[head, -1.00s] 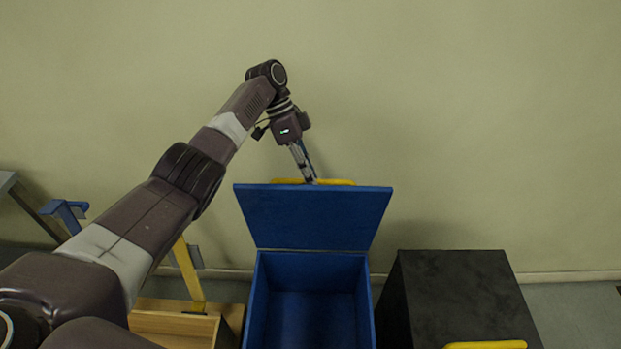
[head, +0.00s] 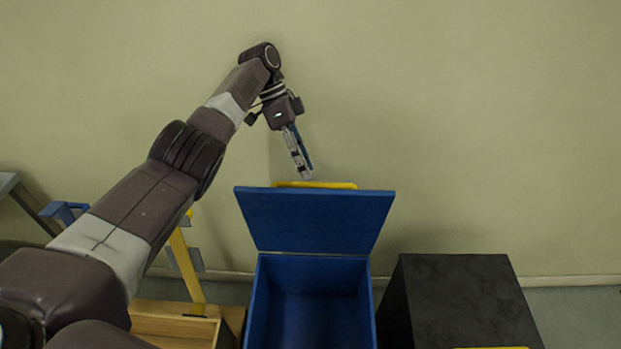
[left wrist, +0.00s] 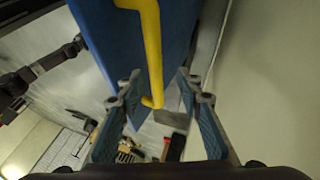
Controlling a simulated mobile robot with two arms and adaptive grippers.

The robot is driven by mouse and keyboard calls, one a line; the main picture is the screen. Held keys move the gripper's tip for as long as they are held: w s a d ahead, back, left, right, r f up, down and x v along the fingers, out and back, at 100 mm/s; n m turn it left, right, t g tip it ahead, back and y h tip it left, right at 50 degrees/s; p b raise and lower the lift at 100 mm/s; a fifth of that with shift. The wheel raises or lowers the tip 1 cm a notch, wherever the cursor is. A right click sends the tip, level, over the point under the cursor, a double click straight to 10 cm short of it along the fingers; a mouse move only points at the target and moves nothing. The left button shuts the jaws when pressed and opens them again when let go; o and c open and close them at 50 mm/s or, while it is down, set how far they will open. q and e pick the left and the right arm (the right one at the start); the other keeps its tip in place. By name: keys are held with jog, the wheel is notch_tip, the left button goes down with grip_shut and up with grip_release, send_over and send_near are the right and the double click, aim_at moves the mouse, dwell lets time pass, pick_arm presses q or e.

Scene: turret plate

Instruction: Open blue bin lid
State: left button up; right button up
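The blue bin (head: 312,300) stands in the lower middle of the head view, and its inside shows empty. Its blue lid (head: 315,220) is swung up and leans back toward the wall. A yellow handle (head: 318,185) runs along the lid's top edge. My right gripper is not in view.
A black bin (head: 455,300) with a yellow handle (head: 490,347) stands closed to the right. A wooden box (head: 175,328) and a yellow post (head: 188,268) stand to the left. The wall (head: 450,120) is close behind the lid.

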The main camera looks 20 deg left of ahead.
pick_arm(q)
jog(key=shift+v, duration=1.2)
jog(key=shift+s, duration=0.1)
